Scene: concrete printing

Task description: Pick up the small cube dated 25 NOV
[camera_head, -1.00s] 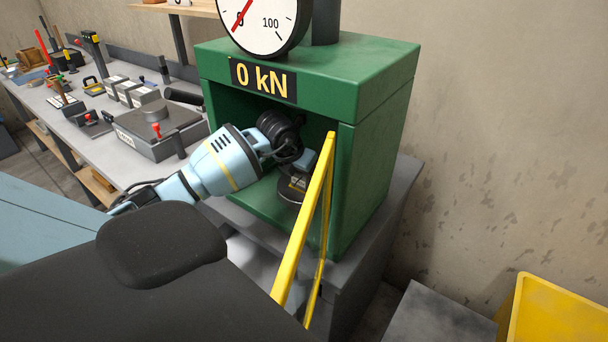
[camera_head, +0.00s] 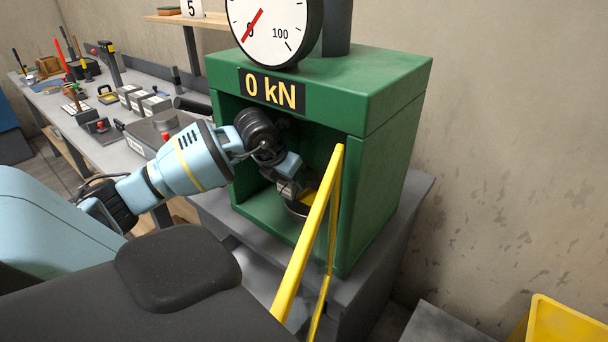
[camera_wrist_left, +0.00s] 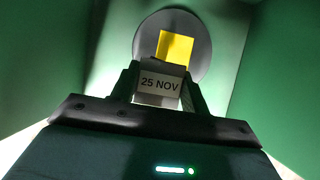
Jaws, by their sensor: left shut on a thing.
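The small cube (camera_wrist_left: 160,84) is grey and bears a "25 NOV" label in the left wrist view. My left gripper (camera_wrist_left: 160,92) is shut on it, one finger on each side. The cube is in front of a round dark plate (camera_wrist_left: 200,40) with a yellow square (camera_wrist_left: 175,46) on it. In the head view my left gripper (camera_head: 290,190) reaches inside the green press (camera_head: 385,170); the cube is hard to make out there. My right gripper is not in view.
The press has a dial and a "0 kN" sign (camera_head: 272,91). A yellow bar frame (camera_head: 310,235) stands at its open front. Its green side walls are close around my left gripper. A bench (camera_head: 60,110) with tools and blocks is at left, a yellow bin (camera_head: 565,325) at lower right.

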